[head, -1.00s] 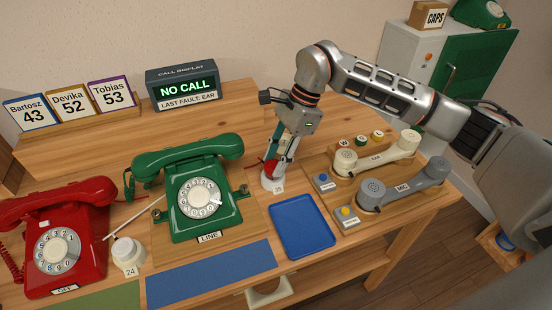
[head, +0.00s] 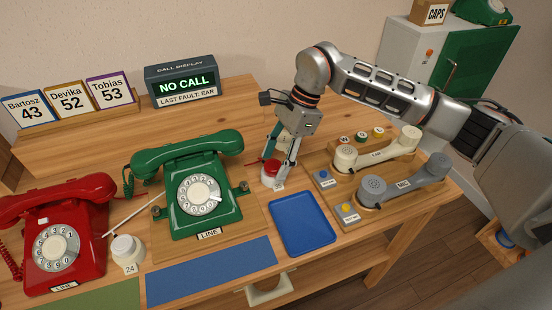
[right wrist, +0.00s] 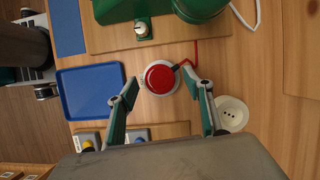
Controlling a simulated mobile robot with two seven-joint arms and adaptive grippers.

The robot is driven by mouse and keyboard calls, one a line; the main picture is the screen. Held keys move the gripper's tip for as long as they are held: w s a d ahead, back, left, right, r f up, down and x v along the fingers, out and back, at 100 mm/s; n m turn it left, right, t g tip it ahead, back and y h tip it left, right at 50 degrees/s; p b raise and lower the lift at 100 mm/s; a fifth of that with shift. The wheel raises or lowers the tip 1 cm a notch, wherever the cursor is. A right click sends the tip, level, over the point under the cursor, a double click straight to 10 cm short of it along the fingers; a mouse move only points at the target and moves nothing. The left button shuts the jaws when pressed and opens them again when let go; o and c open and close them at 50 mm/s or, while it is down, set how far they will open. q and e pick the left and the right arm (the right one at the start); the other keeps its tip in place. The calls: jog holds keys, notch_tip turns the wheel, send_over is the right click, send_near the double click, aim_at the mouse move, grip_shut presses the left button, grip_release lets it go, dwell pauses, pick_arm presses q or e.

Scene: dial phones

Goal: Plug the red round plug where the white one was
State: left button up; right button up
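The red round plug (head: 271,166) sits on a round white socket (head: 272,181) with a small number card, right of the green phone. In the right wrist view the red plug (right wrist: 160,77) looks centred in the white ring, its red cord (right wrist: 194,52) running off toward the green phone. My right gripper (head: 281,160) is over it with fingers open, one on each side; in the right wrist view (right wrist: 161,80) small gaps show between plug and fingers. Whether the plug is fully seated cannot be told. A white round piece with dark holes (right wrist: 231,113) lies beside the right finger. My left gripper is not in view.
The green phone (head: 198,190) stands left of the gripper and a blue tray (head: 303,222) in front. The handset board (head: 345,210) is on the right. Another white socket piece marked 24 (head: 126,250) stands by the red phone (head: 60,240). The display (head: 183,84) reads NO CALL.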

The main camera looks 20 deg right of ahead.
jog(key=shift+r, duration=0.1)
jog(key=v, duration=1.1)
jog(key=shift+d+r, duration=0.15)
jog(key=shift+r, duration=0.25)
